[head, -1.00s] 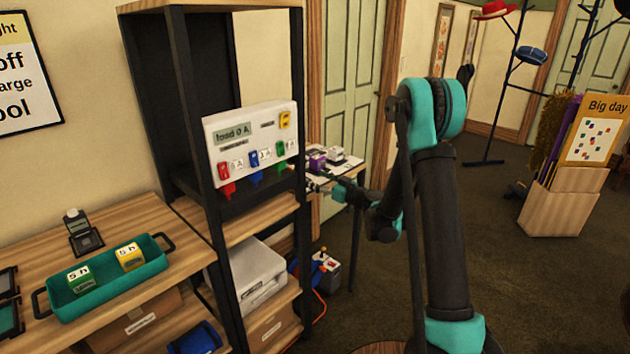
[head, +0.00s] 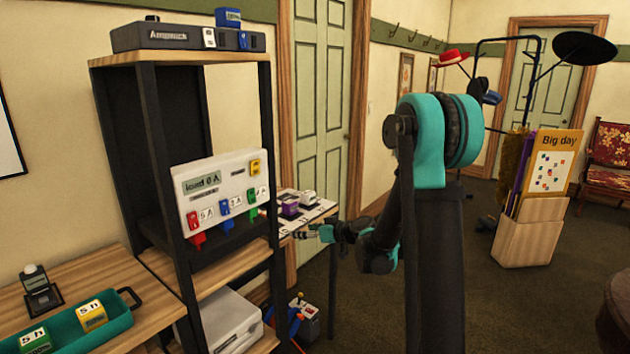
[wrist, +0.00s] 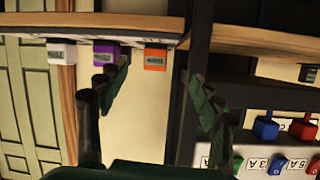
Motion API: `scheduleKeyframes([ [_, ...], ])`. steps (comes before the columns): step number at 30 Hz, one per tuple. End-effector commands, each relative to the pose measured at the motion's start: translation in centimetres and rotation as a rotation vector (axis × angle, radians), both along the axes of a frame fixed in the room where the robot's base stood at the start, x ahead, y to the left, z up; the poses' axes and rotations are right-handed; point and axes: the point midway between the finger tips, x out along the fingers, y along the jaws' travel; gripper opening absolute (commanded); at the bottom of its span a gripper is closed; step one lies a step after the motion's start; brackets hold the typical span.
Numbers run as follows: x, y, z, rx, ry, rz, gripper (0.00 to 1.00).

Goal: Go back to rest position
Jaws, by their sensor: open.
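My gripper (head: 298,235) is small in the head view, to the right of the black shelf frame, in front of the side table. In the wrist view, which looks upside down, my gripper (wrist: 160,95) is open, with nothing between its dark green fingers. My arm reaches away from the camera, bent, with a teal joint high in the head view. A white panel (head: 202,212) with a "load" readout stands on the shelf, to the left of my gripper and apart from it. It bears red, blue, green and yellow blocks.
The side table (head: 322,209) holds small white and purple blocks; an orange block (wrist: 155,60) also shows in the wrist view. The shelf frame (head: 272,120) stands close on the left. A teal tray (head: 120,322) sits on the workbench. The floor at right (head: 530,300) is mostly clear.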

Motion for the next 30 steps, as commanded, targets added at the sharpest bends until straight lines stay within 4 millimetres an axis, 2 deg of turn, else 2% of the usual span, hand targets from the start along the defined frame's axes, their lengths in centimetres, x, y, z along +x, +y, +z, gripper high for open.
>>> scheduleKeyframes([
  [1,-1.2,-1.0,0.2,-0.027,0.040,-0.022,0.66],
  [8,-6.5,-6.5,-0.3,-0.147,0.236,-0.175,0.66],
  [12,-10.1,-10.5,-0.9,-0.216,0.340,-0.301,0.66],
  [18,-15.2,-16.3,-1.6,-0.300,0.450,-0.507,0.66],
  [24,-19.6,-21.3,-2.0,-0.355,0.508,-0.700,0.66],
  [26,-20.8,-22.7,-2.1,-0.368,0.519,-0.756,0.66],
  [30,-26.1,-22.8,-5.4,-0.408,0.620,-0.746,0.66],
])
